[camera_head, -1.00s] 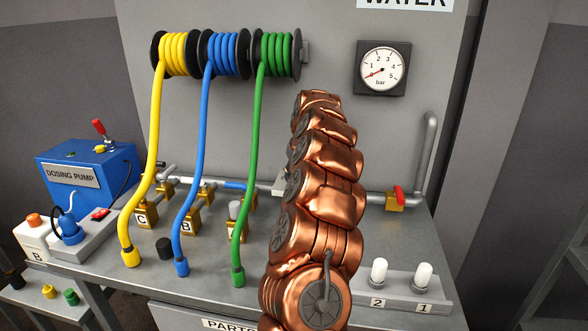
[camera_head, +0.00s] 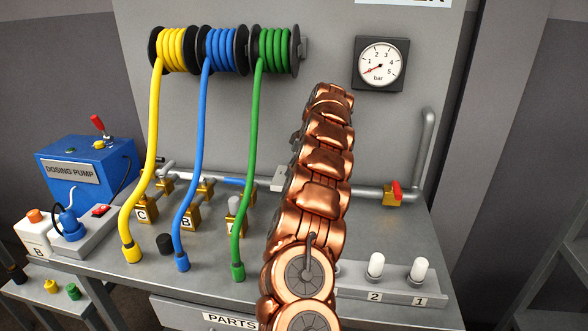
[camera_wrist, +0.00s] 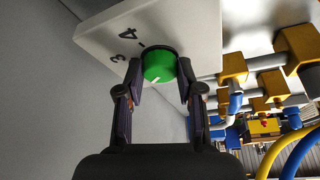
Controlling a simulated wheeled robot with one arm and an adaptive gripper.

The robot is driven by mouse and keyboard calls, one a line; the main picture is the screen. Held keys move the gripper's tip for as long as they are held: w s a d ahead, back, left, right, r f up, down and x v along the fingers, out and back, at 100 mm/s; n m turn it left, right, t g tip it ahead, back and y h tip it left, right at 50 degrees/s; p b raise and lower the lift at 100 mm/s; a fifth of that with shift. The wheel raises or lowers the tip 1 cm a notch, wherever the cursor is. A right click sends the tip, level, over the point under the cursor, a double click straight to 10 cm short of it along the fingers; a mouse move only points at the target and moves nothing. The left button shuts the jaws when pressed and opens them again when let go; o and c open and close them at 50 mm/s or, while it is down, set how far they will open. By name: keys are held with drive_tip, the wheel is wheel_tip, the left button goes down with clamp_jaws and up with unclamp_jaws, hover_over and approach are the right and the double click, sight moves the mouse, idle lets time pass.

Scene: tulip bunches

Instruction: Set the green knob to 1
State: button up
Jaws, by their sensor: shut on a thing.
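The green knob (camera_wrist: 158,66) sits on a pale panel (camera_wrist: 100,33) in the wrist view. The digits 4 and 3 show on the panel left of the knob; other digits are hidden or out of frame. A short white mark on the knob's face points toward the bottom of the picture. My gripper (camera_wrist: 160,75) has one finger on each side of the knob and is shut on it. In the head view my copper arm hides the knob and the gripper. Only part of a pale box (camera_head: 279,178) shows beside the arm.
A pressure gauge (camera_head: 380,64) on the wall has its needle near zero. Yellow, blue and green hoses (camera_head: 242,170) hang left of my arm. A red-handled valve (camera_head: 393,193) and two white-capped posts numbered 2 and 1 (camera_head: 420,270) stand to the right.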

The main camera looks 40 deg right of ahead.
idle(0.4)
drive_tip(key=o, duration=1.2)
drive_tip(key=shift+c, duration=0.2)
drive_tip(key=shift+r, duration=0.1)
drive_tip(key=v, duration=1.2)
drive_tip(key=shift+a, duration=0.1)
